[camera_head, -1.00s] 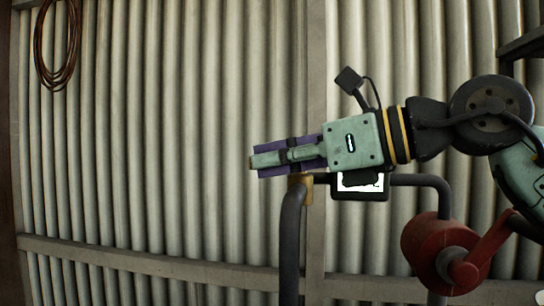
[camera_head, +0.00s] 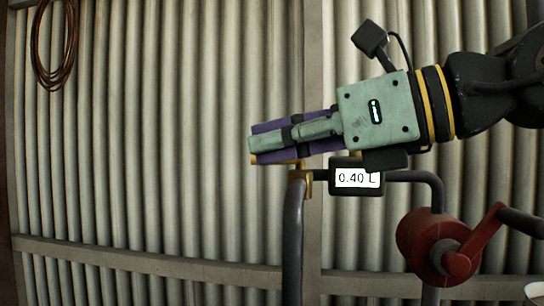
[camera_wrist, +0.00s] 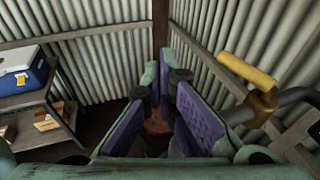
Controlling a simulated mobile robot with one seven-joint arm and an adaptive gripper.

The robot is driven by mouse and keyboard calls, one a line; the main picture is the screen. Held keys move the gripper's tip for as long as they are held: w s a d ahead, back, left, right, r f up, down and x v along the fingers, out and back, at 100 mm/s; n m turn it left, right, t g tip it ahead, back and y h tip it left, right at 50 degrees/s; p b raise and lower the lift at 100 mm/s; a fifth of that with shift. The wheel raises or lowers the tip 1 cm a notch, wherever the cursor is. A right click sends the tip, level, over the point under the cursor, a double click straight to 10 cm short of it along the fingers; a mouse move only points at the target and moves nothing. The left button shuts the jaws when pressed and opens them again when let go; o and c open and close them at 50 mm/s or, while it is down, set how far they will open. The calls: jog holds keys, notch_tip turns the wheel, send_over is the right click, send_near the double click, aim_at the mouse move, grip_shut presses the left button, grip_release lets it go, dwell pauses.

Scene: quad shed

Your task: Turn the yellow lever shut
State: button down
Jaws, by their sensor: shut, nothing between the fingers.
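The yellow lever (camera_wrist: 246,70) sits on a brass valve body (camera_wrist: 262,106) at the right of the wrist view, sticking out toward the upper left, across the pipe's line. In the head view only a thin strip of the lever (camera_head: 282,162) shows under my fingers, above the valve. My gripper (camera_head: 252,146) is shut and empty, pointing left and slightly down, its purple-padded fingers just above or in front of the lever. In the wrist view my gripper (camera_wrist: 160,82) is left of the lever with a visible gap.
A display (camera_head: 357,178) on the pipe reads 0.40 L. A red drum with a crank (camera_head: 438,247) is at lower right. A shelf (camera_wrist: 50,105) holding a blue cooler (camera_wrist: 25,75) stands left in the wrist view. A corrugated wall (camera_head: 160,130) is behind; space left of the valve is clear.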

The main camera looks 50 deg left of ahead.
jog(key=s+d, duration=0.1)
jog(key=d, duration=0.1)
jog(key=s+d+r+b, duration=0.1)
jog(key=s+d, duration=0.1)
jog(key=shift+s, duration=0.1)
dwell(0.6)
